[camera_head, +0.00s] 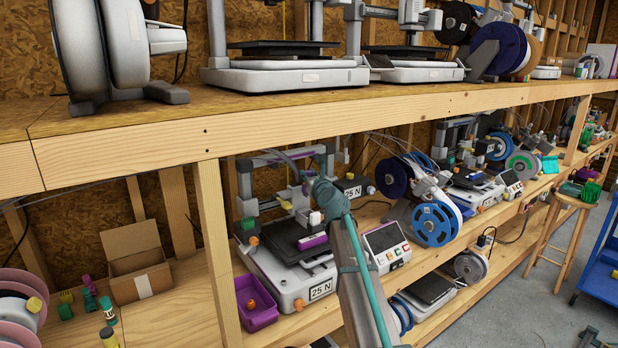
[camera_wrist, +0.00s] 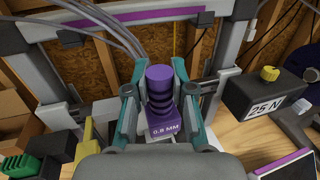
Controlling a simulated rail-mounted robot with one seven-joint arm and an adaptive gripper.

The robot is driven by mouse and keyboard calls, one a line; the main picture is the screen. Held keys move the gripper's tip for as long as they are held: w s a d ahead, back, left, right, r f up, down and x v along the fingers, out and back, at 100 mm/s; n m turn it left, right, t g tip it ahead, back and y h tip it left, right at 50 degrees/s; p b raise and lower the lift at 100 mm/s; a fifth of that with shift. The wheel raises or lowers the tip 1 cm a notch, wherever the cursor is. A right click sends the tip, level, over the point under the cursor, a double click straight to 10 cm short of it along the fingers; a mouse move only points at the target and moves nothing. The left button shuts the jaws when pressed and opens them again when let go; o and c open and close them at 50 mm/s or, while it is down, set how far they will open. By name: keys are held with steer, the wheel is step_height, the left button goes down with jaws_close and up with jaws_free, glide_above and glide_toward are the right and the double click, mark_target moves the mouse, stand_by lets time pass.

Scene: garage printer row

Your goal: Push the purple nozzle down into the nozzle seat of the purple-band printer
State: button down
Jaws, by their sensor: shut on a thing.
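The purple nozzle (camera_wrist: 160,78) is upright in the wrist view, with dark ridges around its middle. A purple block marked 0.8 MM shows at its near lower side. My gripper (camera_wrist: 157,68) is shut on the nozzle, with one teal finger on each side. The purple-band printer (camera_head: 285,268) is on the lower shelf in the head view. Its purple band (camera_wrist: 150,17) runs along the top bar in the wrist view. In the head view my gripper (camera_head: 312,183) is at the printer's gantry, above the bed. The nozzle seat cannot be made out, nor whether the nozzle touches it.
A dark box marked 25 N with a yellow knob (camera_wrist: 264,96) stands close to the right of my gripper. A green block (camera_wrist: 22,165) is at lower left. Grey tubes (camera_wrist: 110,30) hang behind. The upper shelf (camera_head: 250,125) is overhead. A purple bin (camera_head: 255,302) stands left of the printer.

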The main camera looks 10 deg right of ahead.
steer(key=shift+r, duration=0.1)
steer(key=shift+f+b, duration=1.7)
steer(key=shift+f, duration=1.3)
steer(key=shift+p, duration=0.8)
steer(key=shift+f+b, duration=1.75)
steer(key=shift+f, duration=0.6)
steer(key=c, duration=0.9)
jaws_free()
steer(key=s, duration=0.4)
steer(key=s+d, duration=0.1)
steer(key=s, duration=0.3)
steer(key=s+d, duration=0.1)
steer(key=s, duration=0.3)
steer(key=shift+w, duration=0.1)
